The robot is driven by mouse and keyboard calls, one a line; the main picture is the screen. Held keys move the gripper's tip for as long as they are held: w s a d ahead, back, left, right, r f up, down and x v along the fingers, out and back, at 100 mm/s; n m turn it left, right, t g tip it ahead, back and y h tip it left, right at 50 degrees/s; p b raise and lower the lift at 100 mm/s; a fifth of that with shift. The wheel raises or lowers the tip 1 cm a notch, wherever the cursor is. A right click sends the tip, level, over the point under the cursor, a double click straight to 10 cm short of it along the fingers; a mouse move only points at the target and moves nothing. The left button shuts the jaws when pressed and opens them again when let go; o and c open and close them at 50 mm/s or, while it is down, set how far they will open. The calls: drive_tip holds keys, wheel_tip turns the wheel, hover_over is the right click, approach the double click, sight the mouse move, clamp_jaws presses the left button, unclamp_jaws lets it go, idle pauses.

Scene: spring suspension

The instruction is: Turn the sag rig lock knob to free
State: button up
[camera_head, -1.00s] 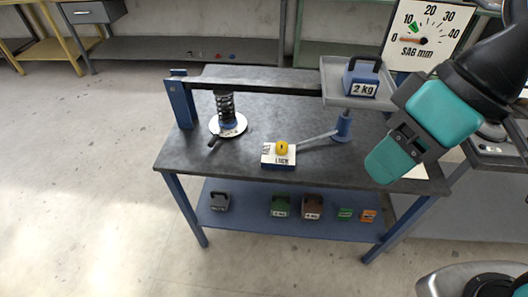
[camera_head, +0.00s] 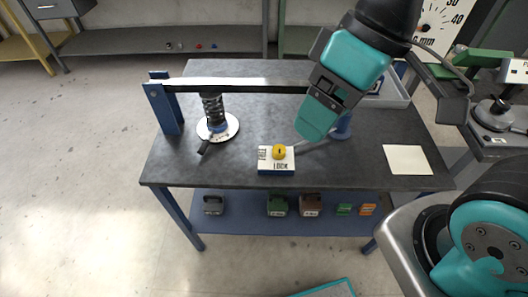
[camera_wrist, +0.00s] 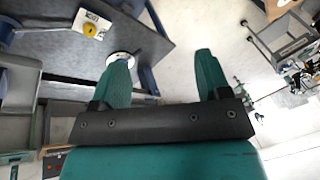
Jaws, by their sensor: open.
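The yellow lock knob (camera_head: 279,151) sits on a small white and blue block (camera_head: 276,167) marked LOCK, near the front edge of the dark bench top. The knob also shows in the wrist view (camera_wrist: 89,29), at the upper left. My gripper (camera_head: 309,134) hangs above the bench, to the right of the knob and apart from it. In the wrist view its two teal fingers (camera_wrist: 161,75) stand apart with nothing between them. The sag rig's dark beam (camera_head: 238,84) runs from a blue post (camera_head: 163,104) behind the knob, over a black coil spring (camera_head: 212,108).
A pale sheet (camera_head: 407,160) lies on the bench at right. Several weights, including a green one (camera_head: 277,206), sit on the lower shelf. The bench top in front of the spring is clear.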

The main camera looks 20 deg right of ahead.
drive_tip(key=w+f+n+h+b, duration=0.1)
drive_tip(key=w+f+n+b, duration=0.1)
drive_tip(key=w+f+b, duration=0.6)
drive_tip(key=n+h+b, duration=0.3)
drive_tip(key=b, duration=0.2)
approach(281, 148)
wheel_tip(281, 148, down, 10)
drive_tip(key=shift+f, duration=0.25)
drive_tip(key=c, duration=0.9)
